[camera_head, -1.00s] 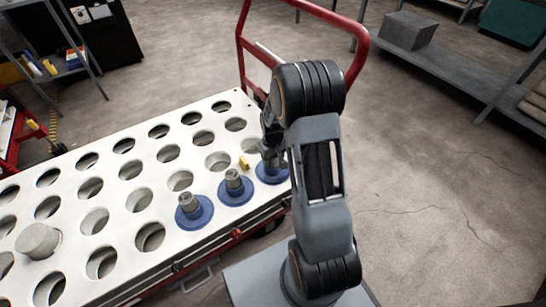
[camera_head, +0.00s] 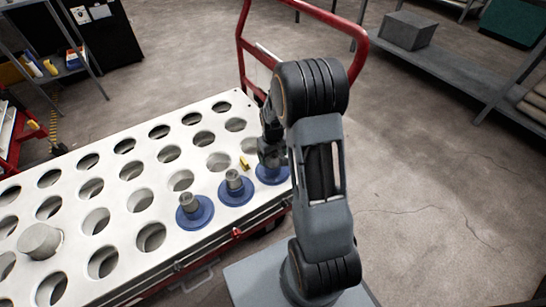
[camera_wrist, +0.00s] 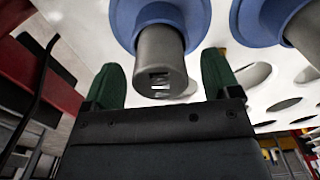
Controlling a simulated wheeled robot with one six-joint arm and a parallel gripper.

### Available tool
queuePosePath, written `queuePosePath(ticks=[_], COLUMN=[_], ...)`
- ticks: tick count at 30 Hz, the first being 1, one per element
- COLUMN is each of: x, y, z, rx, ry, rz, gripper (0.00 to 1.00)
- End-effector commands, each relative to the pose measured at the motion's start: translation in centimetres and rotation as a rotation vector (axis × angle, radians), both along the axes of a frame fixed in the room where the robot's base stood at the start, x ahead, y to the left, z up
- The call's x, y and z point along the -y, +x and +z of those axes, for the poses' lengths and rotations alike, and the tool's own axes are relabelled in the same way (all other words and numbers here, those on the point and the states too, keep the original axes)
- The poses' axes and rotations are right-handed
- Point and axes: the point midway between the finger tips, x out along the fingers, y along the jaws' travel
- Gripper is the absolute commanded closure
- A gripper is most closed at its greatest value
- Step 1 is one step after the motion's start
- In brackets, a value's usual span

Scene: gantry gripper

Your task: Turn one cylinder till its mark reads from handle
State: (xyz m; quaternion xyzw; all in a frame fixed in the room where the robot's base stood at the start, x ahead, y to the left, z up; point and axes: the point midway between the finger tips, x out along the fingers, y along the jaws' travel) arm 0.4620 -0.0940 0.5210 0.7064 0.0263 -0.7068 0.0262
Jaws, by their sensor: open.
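Three grey cylinders on blue round flanges stand in a row along the near right edge of the white table top (camera_head: 118,172): a near one (camera_head: 188,203), a middle one (camera_head: 234,180) and a far one, whose blue flange (camera_head: 272,173) shows. My gripper (camera_head: 270,158) is at the far one, mostly hiding it. In the wrist view, my gripper's green fingers (camera_wrist: 162,62) are open on either side of a grey cylinder (camera_wrist: 158,50), not clamped on it. Pale square marks (camera_wrist: 160,84) show on its end. The cart's red handle (camera_head: 242,35) rises at the back.
A yellow piece (camera_head: 244,162) lies beside the far cylinders. A plain grey cylinder (camera_head: 39,240) stands at the left among many empty holes. A second blue-flanged cylinder (camera_wrist: 304,30) is close by in the wrist view. Shelves (camera_head: 440,60) stand behind; the floor at right is clear.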

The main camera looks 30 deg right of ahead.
Motion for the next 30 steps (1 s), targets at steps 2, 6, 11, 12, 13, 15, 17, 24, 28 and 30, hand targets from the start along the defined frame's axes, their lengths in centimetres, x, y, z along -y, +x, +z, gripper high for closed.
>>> queuePosePath(ticks=[2, 6, 11, 12, 13, 15, 17, 24, 28, 30], x=[0.0, 0.0, 0.0, 0.0, 0.0, 0.0, 0.0, 0.0, -0.2, -0.7], y=[0.1, 0.1, 0.1, 0.1, 0.1, 0.0, 0.1, 0.0, -0.1, -0.5], z=[2.2, 5.2, 8.2, 8.8, 9.2, 10.1, 10.7, 11.8, 13.1, 15.4], rx=[0.005, 0.004, 0.004, 0.004, 0.004, 0.002, 0.003, 0.001, 0.008, 0.021], ry=[-0.002, -0.001, -0.001, -0.001, -0.001, -0.001, -0.001, 0.000, -0.001, -0.004], rz=[0.000, 0.000, 0.000, 0.000, 0.000, 0.000, 0.000, 0.000, 0.000, -0.001], gripper=[0.17, 0.17, 0.17, 0.17, 0.17, 0.17, 0.17, 0.17, 0.17, 0.17])
